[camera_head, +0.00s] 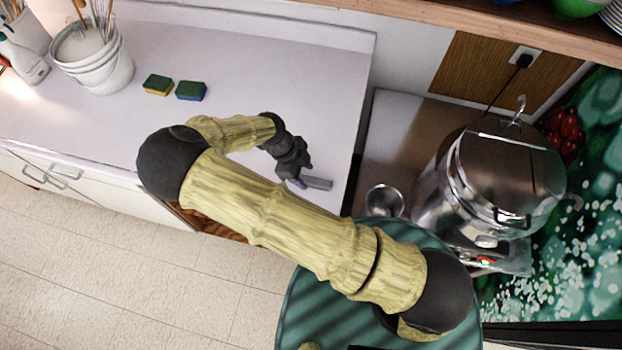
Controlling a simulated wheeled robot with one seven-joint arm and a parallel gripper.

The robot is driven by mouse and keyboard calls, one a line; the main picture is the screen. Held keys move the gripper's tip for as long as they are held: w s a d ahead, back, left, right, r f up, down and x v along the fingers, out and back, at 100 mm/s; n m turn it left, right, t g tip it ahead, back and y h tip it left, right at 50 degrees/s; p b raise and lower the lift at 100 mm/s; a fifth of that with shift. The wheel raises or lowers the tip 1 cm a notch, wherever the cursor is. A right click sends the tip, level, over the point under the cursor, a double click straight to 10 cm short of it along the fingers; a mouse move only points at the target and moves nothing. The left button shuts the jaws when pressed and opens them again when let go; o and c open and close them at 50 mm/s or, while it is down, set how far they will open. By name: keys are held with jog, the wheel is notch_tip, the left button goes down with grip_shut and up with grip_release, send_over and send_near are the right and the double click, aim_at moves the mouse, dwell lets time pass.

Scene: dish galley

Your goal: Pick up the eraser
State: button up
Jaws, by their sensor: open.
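A small grey bar-shaped block (318,184), which looks like the eraser, lies near the right front part of the white counter (240,65). My gripper (302,178) is open at the left end of this block, with its dark fingers pointing down and to the right. A small purple patch shows at the fingertips; I cannot tell what it belongs to. The gripper partly hides the block's left end, and I cannot tell whether the fingers touch it.
Two sponges, one green-yellow (158,85) and one green-blue (191,91), lie to the left. A white bucket (95,65) of utensils stands further left. A steel urn (500,175) and metal cup (384,201) stand right. The counter's back middle is clear.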

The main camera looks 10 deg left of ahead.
aim_at(310, 179)
jog(key=shift+p+x, duration=0.7)
jog(key=shift+x, duration=1.1)
jog(key=shift+w, duration=0.15)
jog(key=c, duration=1.1)
jog(key=shift+o, duration=0.2)
jog(key=shift+r, duration=0.1)
notch_tip(310, 179, up, 10)
jog(key=b, duration=0.3)
